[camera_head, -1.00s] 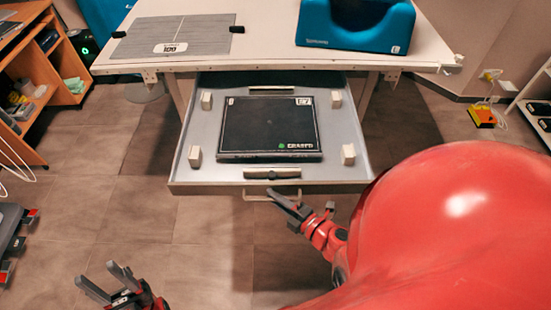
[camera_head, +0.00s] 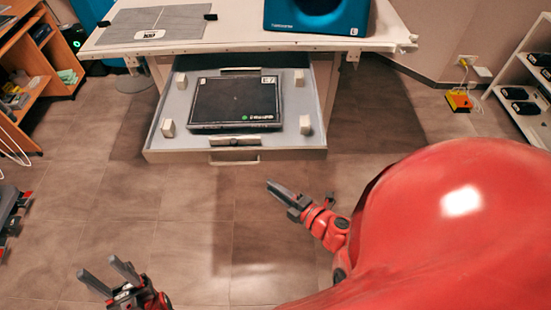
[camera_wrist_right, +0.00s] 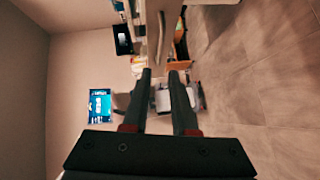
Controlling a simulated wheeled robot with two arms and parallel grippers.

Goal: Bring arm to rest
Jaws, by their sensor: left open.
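My right gripper (camera_head: 283,193) is in front of the drawer, over the floor and apart from the drawer handle (camera_head: 234,161). In the right wrist view its two dark fingers (camera_wrist_right: 160,78) stand apart with nothing between them. My left gripper (camera_head: 110,276) is low at the left over the floor, with its fingers spread and empty. The grey drawer (camera_head: 160,140) is pulled out under the white table. A flat black device (camera_head: 235,103) lies in it between small white blocks.
The white table (camera_head: 240,40) carries a grey mat (camera_head: 155,25) and a blue scanner-like device (camera_head: 318,16). A wooden shelf (camera_head: 30,80) stands at left, a white rack (camera_head: 515,85) at right. The floor before the drawer is clear.

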